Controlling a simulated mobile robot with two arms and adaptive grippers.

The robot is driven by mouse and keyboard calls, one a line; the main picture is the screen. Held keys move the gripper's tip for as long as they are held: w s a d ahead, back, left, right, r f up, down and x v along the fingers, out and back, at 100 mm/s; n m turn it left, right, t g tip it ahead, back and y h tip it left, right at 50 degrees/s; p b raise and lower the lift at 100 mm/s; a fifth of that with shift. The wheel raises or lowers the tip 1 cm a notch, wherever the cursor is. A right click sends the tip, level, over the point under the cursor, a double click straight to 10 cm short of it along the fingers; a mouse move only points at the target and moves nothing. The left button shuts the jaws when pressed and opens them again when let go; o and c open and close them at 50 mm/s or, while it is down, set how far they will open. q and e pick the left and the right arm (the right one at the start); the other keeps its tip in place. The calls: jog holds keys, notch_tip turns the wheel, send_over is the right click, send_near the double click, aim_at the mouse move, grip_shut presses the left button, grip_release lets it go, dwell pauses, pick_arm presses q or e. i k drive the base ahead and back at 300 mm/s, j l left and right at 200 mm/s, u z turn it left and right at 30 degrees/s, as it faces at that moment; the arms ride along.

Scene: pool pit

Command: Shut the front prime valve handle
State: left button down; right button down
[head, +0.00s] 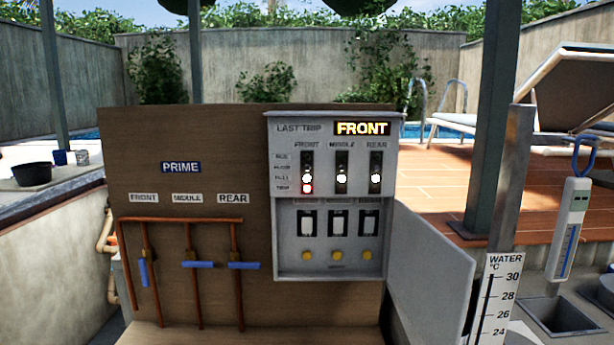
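The front prime valve handle (144,273) is blue and stands nearly upright, in line with its copper pipe, under the FRONT label (144,198). The middle valve handle (198,265) and the rear valve handle (243,265) are blue and lie roughly level, across their pipes. All three are on a brown board (200,145) below a blue PRIME sign (181,167). Neither of my grippers shows in the head view.
A grey control panel (273,240) right of the valves has switches and yellow buttons; its display (362,128) reads FRONT, and a red light (307,188) glows in its front column. An open panel door (432,260) juts out at right. A water thermometer scale (497,300) stands lower right.

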aim_at(143, 271)
jog(key=i+u, duration=0.15)
jog(key=u, duration=0.2)
jog(key=i+j+u, duration=0.1)
jog(key=u, duration=0.2)
jog(key=i+u, duration=0.35)
jog(key=k+l, duration=0.05)
jog(key=k, duration=0.05)
